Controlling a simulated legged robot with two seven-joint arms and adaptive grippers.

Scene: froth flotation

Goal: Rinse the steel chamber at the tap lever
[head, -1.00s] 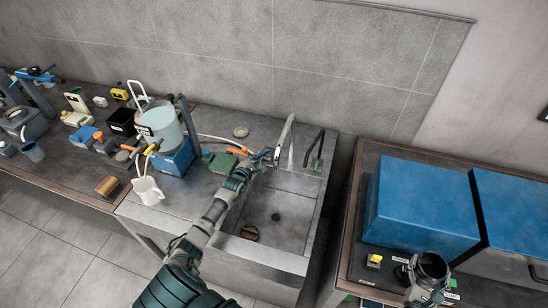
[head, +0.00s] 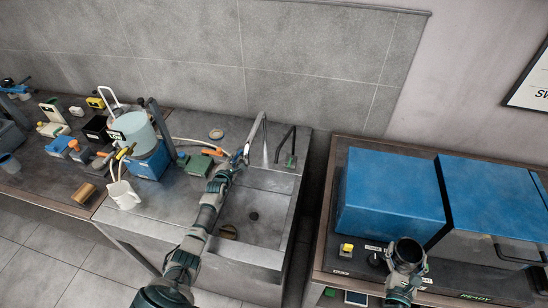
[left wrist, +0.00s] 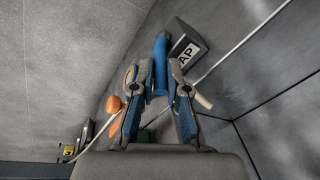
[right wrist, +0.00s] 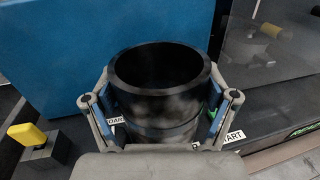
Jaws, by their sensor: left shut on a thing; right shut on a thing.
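The steel chamber (right wrist: 158,103) is a dark, open-topped cylinder, upright in my right gripper (right wrist: 160,112). In the head view the chamber (head: 407,250) is over the front of the right bench, well away from the sink. My right gripper (head: 402,274) is shut around its sides. My left gripper (head: 238,158) is at the tap beside the sink's back left corner. In the left wrist view my left gripper (left wrist: 160,92) is shut on the blue tap lever (left wrist: 161,62), next to a grey block with a partly hidden tap label (left wrist: 186,52). A pale stream (head: 277,150) shows below the tap spout (head: 260,125).
The sink (head: 265,205) is empty apart from its drain. A white jug (head: 124,195) and a flotation cell (head: 135,130) stand left of it. Blue machines (head: 390,190) fill the right bench behind the chamber. A gap separates the benches.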

